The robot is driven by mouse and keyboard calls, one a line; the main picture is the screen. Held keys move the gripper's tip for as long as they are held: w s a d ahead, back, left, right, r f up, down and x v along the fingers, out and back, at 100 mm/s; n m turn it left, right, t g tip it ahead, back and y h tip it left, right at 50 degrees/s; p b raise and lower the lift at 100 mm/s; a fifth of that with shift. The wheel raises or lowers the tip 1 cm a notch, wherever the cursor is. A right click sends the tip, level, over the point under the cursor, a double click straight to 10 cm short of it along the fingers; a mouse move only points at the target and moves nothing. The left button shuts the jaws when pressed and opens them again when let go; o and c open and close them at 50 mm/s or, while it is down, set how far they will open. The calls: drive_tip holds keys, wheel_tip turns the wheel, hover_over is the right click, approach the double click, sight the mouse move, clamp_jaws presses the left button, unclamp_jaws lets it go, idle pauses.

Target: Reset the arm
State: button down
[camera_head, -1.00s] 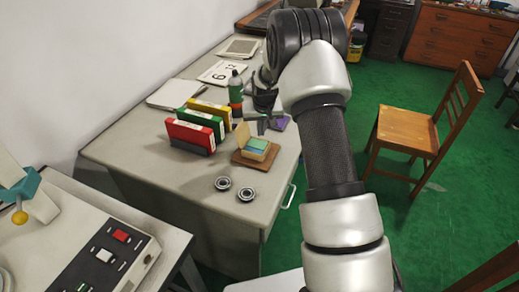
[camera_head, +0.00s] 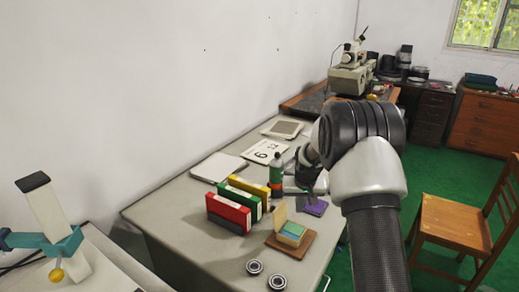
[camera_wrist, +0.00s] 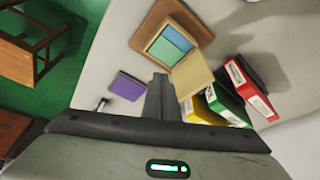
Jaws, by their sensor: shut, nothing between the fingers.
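My arm reaches from the lower right over the desk (camera_head: 190,203) in the head view. My gripper (camera_head: 297,191) hangs over the desk near the bottle and the purple item, partly hidden by my own wrist. In the wrist view my gripper (camera_wrist: 158,98) points at the desk with its fingers together and nothing between them. Two bearing rings (camera_head: 254,267) (camera_head: 277,282) lie side by side at the desk's front edge, clear of the gripper.
Red, green and yellow binders (camera_head: 228,213) stand on the desk. A wooden board (camera_head: 305,246) carries an open box (camera_head: 290,232). A purple item (camera_head: 316,207) lies near the gripper. A bottle (camera_head: 276,175) stands behind. A wooden chair (camera_head: 452,222) stands right of the desk.

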drive_tip(key=s+a+f+p+v, duration=0.1)
drive_tip(key=s+p+v, duration=0.15)
drive_tip(key=v, duration=1.25)
drive_tip(key=s+a+f+p+v, duration=0.1)
drive_tip(key=s+v, duration=0.3)
drive_tip(key=v, duration=1.1)
drive_tip(key=s+a+r+p, duration=0.1)
drive_tip(key=s+r+p, duration=0.1)
drive_tip(key=s, duration=1)
drive_tip(key=s+a+r+n+t+p, duration=0.1)
drive_tip(key=s+r, duration=0.3)
drive_tip(key=s, duration=0.7)
drive_tip(key=shift+s+t+p, duration=0.3)
drive_tip(key=shift+s+p, duration=0.05)
drive_tip(key=shift+a, duration=0.1)
